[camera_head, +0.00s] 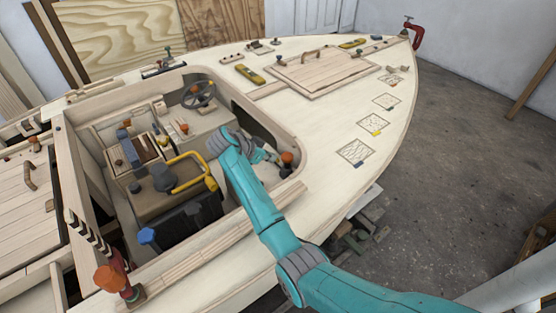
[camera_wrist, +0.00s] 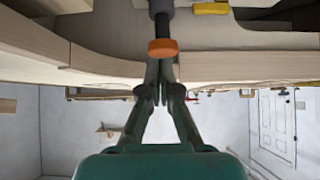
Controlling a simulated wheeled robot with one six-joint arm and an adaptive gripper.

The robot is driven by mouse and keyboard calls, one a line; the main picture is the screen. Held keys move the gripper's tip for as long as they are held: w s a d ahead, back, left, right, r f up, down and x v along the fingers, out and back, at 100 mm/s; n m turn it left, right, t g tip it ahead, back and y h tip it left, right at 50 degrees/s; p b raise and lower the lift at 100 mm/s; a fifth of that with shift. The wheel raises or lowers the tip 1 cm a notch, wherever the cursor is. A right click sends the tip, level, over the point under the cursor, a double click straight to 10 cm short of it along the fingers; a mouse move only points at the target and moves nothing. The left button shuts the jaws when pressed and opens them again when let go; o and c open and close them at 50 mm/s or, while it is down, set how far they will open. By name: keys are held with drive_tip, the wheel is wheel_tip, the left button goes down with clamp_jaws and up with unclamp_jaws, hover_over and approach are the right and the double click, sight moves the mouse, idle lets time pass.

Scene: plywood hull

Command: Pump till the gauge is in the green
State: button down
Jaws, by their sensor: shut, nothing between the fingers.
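My gripper (camera_head: 272,157) is over the right side of the cockpit, with its fingers together and nothing between them. An orange knob (camera_head: 287,157) on a dark stem stands just right of the fingertips. In the wrist view an orange-ended dark rod (camera_wrist: 162,47) lies just beyond the fingertips (camera_wrist: 159,65); I cannot tell whether they touch. This may be the pump handle, but the pump body is not clear. I cannot make out a gauge face or its needle in either view.
The cockpit holds a steering wheel (camera_head: 198,95), a yellow curved handle (camera_head: 190,172) and a blue knob (camera_head: 147,236). A raised wooden coaming (camera_head: 232,237) edges it near my arm. A closed hatch (camera_head: 315,72) lies on the foredeck. Open floor (camera_head: 455,150) is to the right.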

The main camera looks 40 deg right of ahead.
drive_tip(key=shift+v, duration=1.4)
drive_tip(key=shift+w, duration=0.1)
